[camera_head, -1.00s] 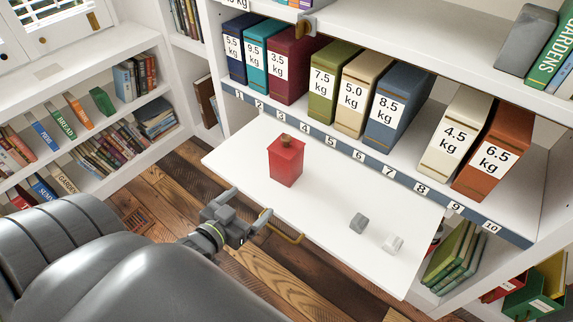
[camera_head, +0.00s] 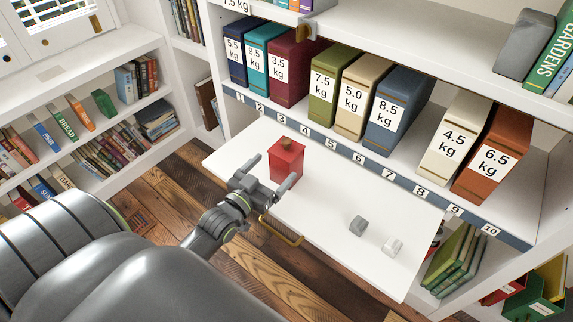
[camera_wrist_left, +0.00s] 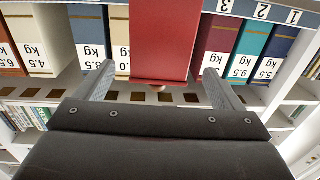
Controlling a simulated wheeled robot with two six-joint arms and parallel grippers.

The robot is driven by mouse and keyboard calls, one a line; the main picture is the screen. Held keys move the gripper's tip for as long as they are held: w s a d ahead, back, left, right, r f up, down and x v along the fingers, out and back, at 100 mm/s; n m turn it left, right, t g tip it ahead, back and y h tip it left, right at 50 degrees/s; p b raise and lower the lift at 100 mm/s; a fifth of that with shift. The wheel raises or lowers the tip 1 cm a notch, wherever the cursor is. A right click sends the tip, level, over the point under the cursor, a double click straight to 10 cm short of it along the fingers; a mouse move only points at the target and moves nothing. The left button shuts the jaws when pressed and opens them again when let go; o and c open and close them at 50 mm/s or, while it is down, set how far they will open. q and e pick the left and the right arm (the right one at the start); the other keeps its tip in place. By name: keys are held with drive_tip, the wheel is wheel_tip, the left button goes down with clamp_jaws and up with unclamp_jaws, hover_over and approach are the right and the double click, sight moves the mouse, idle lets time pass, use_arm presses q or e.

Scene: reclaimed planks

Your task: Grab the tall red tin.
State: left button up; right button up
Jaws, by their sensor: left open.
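The tall red tin (camera_head: 286,158) stands upright on the white pull-out board, with a small brownish knob on its lid. In the left wrist view, which looks upside down, the red tin (camera_wrist_left: 165,40) fills the upper middle. My left gripper (camera_head: 265,178) is open at the near side of the tin. In the left wrist view its two fingers (camera_wrist_left: 159,75) point toward the tin, one to each side, with gaps between finger and tin. I cannot tell how far the fingertips reach past its front face. My right gripper is not in view.
Behind, weight-labelled binders stand on a numbered shelf (camera_head: 385,168). The board's middle is clear.

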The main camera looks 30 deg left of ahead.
sight(287, 153)
use_arm(q)
drive_tip(key=shift+w+d, duration=0.1)
drive_tip(key=shift+w, duration=3.45)
drive_tip(key=c, duration=1.4)
drive_tip(key=shift+r, duration=0.15)
drive_tip(key=shift+c, duration=0.9)
